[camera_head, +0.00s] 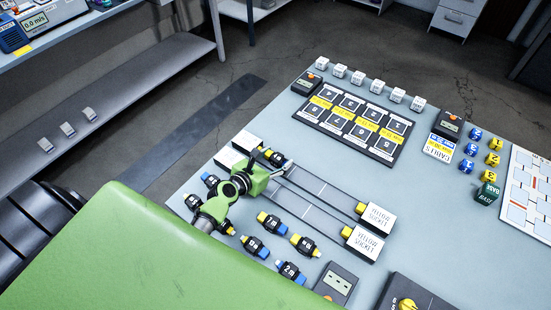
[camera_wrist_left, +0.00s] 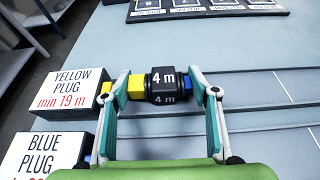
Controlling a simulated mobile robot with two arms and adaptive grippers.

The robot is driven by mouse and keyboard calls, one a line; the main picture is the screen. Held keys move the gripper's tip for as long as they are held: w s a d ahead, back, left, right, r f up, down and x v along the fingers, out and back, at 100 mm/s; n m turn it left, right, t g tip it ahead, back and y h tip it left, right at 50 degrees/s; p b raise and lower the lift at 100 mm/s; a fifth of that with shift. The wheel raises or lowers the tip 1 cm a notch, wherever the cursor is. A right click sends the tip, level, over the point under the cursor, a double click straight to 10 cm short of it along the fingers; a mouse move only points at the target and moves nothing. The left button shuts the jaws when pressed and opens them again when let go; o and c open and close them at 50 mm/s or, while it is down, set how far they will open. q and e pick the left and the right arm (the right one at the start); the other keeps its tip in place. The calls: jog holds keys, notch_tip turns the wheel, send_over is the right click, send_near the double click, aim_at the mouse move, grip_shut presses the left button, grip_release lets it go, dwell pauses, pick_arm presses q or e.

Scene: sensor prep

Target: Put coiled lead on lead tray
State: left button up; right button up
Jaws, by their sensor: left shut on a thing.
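A black coiled lead marked 4 m (camera_wrist_left: 163,85), with a yellow plug and a blue plug, sits between the fingers of my left gripper (camera_wrist_left: 166,92). In the head view this gripper (camera_head: 277,178) is shut at the left end of two grey lanes, and the lead (camera_head: 271,157) shows beside its fingers. Several other coiled leads (camera_head: 272,223) with blue and yellow ends lie on the table near my arm. A black board with numbered cells (camera_head: 393,141) lies farther back; I cannot tell whether it is the lead tray. My right gripper is not in view.
White blocks, marked YELLOW PLUG (camera_wrist_left: 72,92) and BLUE PLUG (camera_wrist_left: 45,150), stand left of the gripper. Two white blocks (camera_head: 371,218) end the lanes. Small white cubes (camera_head: 339,71) line the far edge. A white panel (camera_head: 522,205) lies right. Bare grey table (camera_head: 440,215) is free.

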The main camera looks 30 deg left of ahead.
pick_arm(q)
jog(key=o, duration=1.1)
jog(key=shift+r+p, duration=0.25)
jog(key=shift+p, duration=0.1)
jog(key=v, duration=1)
jog(key=shift+s+a+f, duration=0.1)
jog(key=shift+s+f, duration=0.05)
jog(key=shift+s, duration=0.2)
jog(key=shift+s+a+r, duration=0.1)
jog(key=shift+s+r, duration=0.25)
jog(key=shift+s, duration=0.25)
jog(key=shift+f, duration=0.1)
